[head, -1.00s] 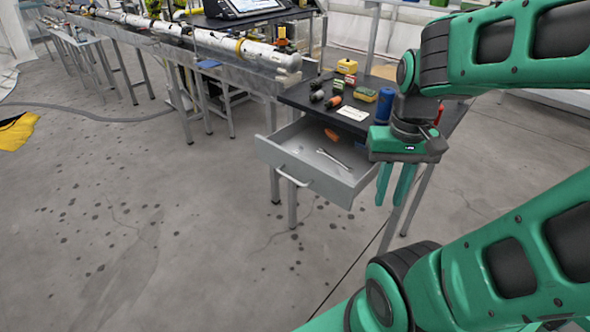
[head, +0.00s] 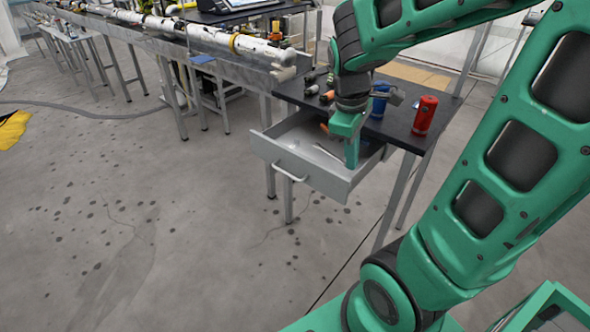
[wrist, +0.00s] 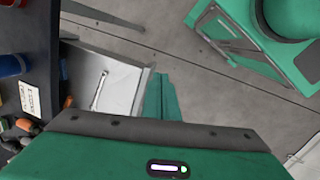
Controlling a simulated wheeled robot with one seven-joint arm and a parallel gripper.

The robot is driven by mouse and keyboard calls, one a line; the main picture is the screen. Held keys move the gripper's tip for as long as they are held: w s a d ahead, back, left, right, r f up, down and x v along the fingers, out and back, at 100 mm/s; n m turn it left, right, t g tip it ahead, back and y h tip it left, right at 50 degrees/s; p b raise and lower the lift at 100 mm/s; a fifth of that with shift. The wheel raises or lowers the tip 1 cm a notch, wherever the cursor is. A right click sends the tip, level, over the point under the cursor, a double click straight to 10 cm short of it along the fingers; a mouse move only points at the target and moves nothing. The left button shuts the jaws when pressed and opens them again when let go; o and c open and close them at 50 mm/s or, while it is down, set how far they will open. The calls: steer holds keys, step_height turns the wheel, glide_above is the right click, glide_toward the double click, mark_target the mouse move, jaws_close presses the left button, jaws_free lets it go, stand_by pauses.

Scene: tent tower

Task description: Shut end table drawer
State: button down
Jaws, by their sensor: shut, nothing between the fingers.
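The end table (head: 420,137) has a dark top and grey legs. Its grey drawer (head: 310,168) is pulled out toward the lower left, with a bar handle (head: 290,172) on the front. A wrench (wrist: 99,90) lies inside the drawer in the wrist view. My gripper (head: 352,165) points down at the drawer's right side, with its fingers together and empty. In the wrist view the green fingers (wrist: 161,97) appear beside the drawer's outer end. I cannot tell whether they touch it.
A red can (head: 425,115) and a blue can (head: 380,98) stand on the table top, close to my arm. A long workbench with a white tube (head: 215,38) runs behind to the left. The floor in front of the drawer is clear.

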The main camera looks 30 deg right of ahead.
steer(key=w+a+f+n+h, duration=0.1)
steer(key=w+a+f+n, duration=0.15)
steer(key=w+n, duration=0.55)
steer(key=n+t+h, duration=0.1)
steer(key=n+t, duration=0.1)
steer(key=n, duration=0.6)
glide_toward(297, 168)
steer(key=shift+g, duration=0.3)
steer(key=f, duration=0.2)
steer(key=d+f, duration=0.1)
steer(key=f, duration=0.1)
steer(key=s+f, duration=0.1)
steer(key=f, duration=0.1)
steer(key=shift+d+f, duration=0.1)
steer(key=shift+d, duration=0.15)
steer(key=shift+d+f, duration=0.15)
steer(key=shift+f, duration=0.25)
steer(key=shift+w, duration=0.15)
